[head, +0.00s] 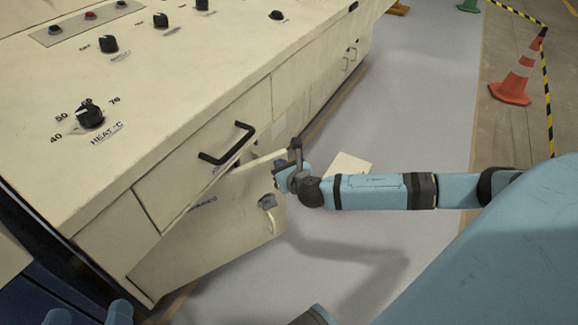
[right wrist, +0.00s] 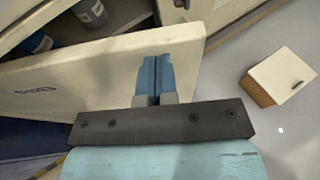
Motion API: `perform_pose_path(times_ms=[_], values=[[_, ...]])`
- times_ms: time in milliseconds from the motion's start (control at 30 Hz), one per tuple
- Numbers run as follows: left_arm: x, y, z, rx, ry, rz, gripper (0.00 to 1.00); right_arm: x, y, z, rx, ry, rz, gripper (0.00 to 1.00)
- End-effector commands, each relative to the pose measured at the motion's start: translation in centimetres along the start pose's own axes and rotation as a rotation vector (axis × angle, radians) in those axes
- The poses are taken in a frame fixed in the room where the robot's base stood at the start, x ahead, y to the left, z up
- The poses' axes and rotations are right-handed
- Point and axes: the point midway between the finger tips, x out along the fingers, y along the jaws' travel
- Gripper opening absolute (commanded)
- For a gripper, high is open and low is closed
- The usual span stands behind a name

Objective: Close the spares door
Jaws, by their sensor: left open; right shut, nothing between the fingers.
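The spares door (head: 205,245) is a cream panel with a dark label, standing open from the cream cabinet, with a handle (head: 269,212) on its face. It also shows in the right wrist view (right wrist: 100,78). My right gripper (head: 283,176) is at the door's free upper corner; its blue fingers (right wrist: 155,75) are shut and empty, in front of the panel. I cannot tell whether they touch it. My left gripper (head: 89,314) shows only as two blue fingertips spread apart at the bottom left edge, away from the door.
A drawer with a black handle (head: 228,144) sits above the door. Bluish containers (right wrist: 90,12) show inside the cabinet. A small cream box (right wrist: 281,77) lies on the grey floor nearby. An orange cone (head: 517,75) stands far right. The floor before the door is mostly clear.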

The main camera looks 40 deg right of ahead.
Motion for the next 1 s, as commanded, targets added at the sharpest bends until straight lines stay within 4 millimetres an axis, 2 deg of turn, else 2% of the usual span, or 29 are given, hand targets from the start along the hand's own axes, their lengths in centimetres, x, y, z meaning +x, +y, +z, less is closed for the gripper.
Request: perform_pose_path(times_ms=[100, 500, 567, 800, 1000], values=[[0.0, -0.1, 0.5, -0.001, -0.016, 0.002, 1.00, 0.7, 0.1, 0.2, 0.001, -0.001, 0.001, 0.00], [0.0, -0.1, 0.5, -0.001, -0.019, 0.002, 1.00, 1.0, 0.0, 0.4, -0.001, 0.000, 0.004, 0.00], [0.0, 0.0, 0.4, -0.001, -0.018, 0.002, 1.00, 1.7, 0.0, 0.7, -0.004, -0.001, 0.013, 0.00], [0.0, 0.0, -0.2, 0.002, -0.001, 0.000, 1.00, 6.2, 0.1, 2.0, -0.031, -0.001, 0.100, 0.00], [0.0, 0.0, -0.3, 0.002, 0.010, 0.000, 1.00, 7.4, 0.1, 2.4, -0.040, 0.000, 0.127, 0.00]])
